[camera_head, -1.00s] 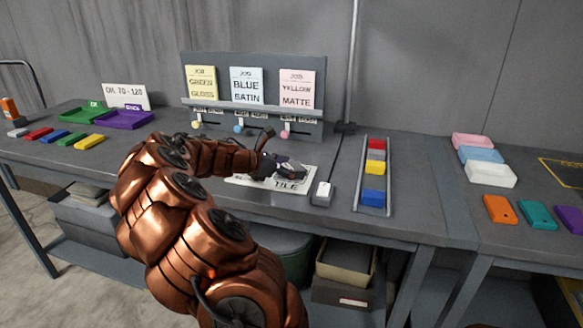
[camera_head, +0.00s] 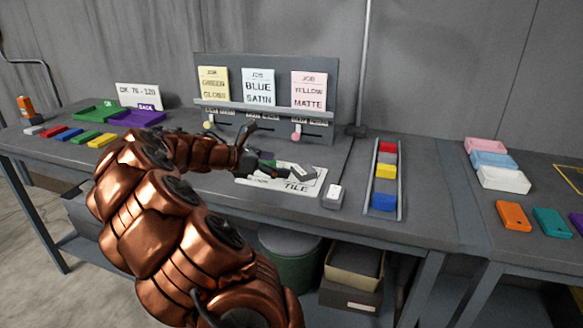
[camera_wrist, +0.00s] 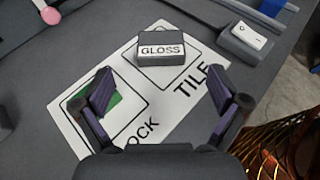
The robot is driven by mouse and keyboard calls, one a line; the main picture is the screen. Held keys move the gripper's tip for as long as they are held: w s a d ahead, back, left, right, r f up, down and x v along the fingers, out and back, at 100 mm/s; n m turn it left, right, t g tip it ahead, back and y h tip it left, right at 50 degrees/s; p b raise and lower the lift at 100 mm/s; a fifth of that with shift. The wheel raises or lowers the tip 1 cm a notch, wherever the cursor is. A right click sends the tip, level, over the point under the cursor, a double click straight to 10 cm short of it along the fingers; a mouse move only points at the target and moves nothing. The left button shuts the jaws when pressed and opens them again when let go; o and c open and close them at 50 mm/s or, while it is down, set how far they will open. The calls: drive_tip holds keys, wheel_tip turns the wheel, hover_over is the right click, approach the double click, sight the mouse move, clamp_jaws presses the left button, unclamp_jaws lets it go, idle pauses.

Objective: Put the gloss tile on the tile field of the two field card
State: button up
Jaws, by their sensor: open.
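The gloss tile (camera_wrist: 162,48), a dark grey block with a white GLOSS label, sits on the tile field (camera_wrist: 166,80) of the white two field card (camera_wrist: 150,119). It covers the far part of the field's outline. It also shows grey on the card in the head view (camera_head: 302,172). My gripper (camera_wrist: 160,84) is open and empty over the near side of the card, apart from the tile. In the head view my gripper (camera_head: 275,169) is just left of the tile. A green piece (camera_wrist: 112,101) shows on the block field, partly hidden behind my left finger.
A small box with a white switch (camera_head: 333,195) stands right of the card. Beyond it is a rail (camera_head: 400,185) with coloured blocks. A rack (camera_head: 265,110) with job cards and knobs stands behind. Coloured trays (camera_head: 137,118) and tiles lie at the left.

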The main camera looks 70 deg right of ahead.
drive_tip(key=shift+v, duration=1.85)
drive_tip(key=shift+s+a, duration=0.1)
drive_tip(key=shift+a, duration=0.25)
drive_tip(key=s+a+f+m+t+y, duration=0.2)
drive_tip(key=s+a+f+m+y, duration=0.1)
drive_tip(key=a, duration=1.2)
drive_tip(key=s+a+f+m+t+y, duration=0.2)
drive_tip(key=s+a, duration=0.4)
drive_tip(key=a, duration=1)
drive_tip(key=s+a+f+m+t+y, duration=0.2)
drive_tip(key=s+a+f+m+y, duration=0.3)
drive_tip(key=a, duration=1.1)
drive_tip(key=shift+f+y, duration=0.3)
drive_tip(key=shift+f, duration=0.55)
drive_tip(key=shift+s, duration=0.1)
